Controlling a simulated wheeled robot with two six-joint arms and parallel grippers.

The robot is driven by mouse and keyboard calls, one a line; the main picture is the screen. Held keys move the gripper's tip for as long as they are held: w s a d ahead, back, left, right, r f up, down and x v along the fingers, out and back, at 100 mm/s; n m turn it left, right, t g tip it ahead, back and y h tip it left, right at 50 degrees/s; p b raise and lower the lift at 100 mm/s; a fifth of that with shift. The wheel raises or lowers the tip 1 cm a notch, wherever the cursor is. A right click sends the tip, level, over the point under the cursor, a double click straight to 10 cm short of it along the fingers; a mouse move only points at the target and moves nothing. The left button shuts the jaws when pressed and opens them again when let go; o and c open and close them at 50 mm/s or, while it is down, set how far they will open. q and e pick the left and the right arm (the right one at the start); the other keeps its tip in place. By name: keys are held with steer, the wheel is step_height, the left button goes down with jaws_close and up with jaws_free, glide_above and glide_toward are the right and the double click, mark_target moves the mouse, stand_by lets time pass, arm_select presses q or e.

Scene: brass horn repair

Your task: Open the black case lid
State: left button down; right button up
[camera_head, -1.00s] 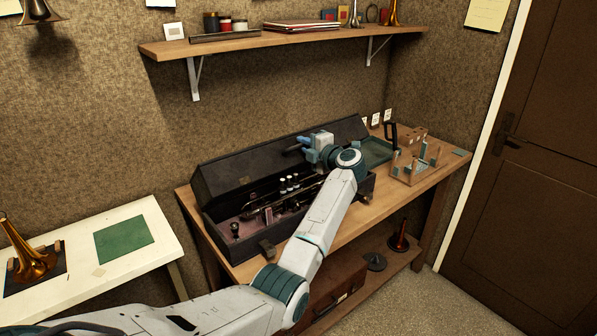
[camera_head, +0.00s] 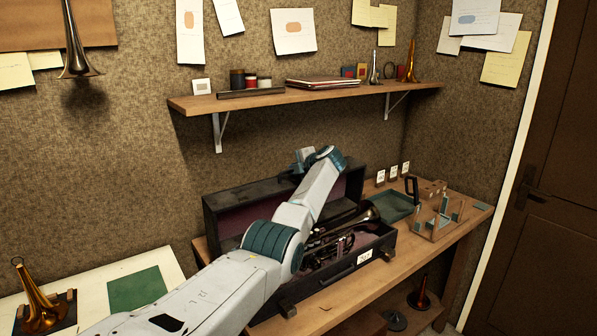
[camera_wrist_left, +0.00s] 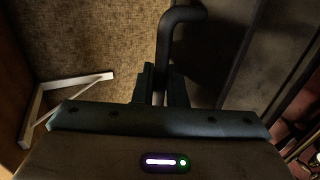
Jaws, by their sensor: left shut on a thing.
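The black case (camera_head: 335,277) stands on the wooden workbench with its lid (camera_head: 215,222) raised at the back, purple lining showing. A dark horn (camera_head: 362,217) lies in the case's base, partly hidden by my left arm. My left gripper (camera_head: 297,163) is at the lid's upper edge, and its fingertips are hard to see in the head view. In the left wrist view my gripper (camera_wrist_left: 160,88) is shut on a black bent handle (camera_wrist_left: 181,17) beside the dark lid surface. My right gripper is not in view.
A shelf (camera_head: 300,93) with jars and small horns hangs above the case on white brackets (camera_head: 217,132). A green tray (camera_head: 393,206) and a wooden fixture (camera_head: 437,225) stand right of the case. A white table (camera_head: 165,262) is at the left.

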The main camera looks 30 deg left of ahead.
arm_select(q)
steer(key=shift+w+a+f+h, duration=0.1)
steer(key=shift+w+a+h, duration=0.2)
steer(key=shift+a, duration=0.2)
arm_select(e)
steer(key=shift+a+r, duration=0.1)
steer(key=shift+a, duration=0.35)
arm_select(q)
steer(key=c, duration=1.6)
jaws_free()
steer(key=shift+d, duration=0.1)
steer(key=shift+s+d, duration=0.1)
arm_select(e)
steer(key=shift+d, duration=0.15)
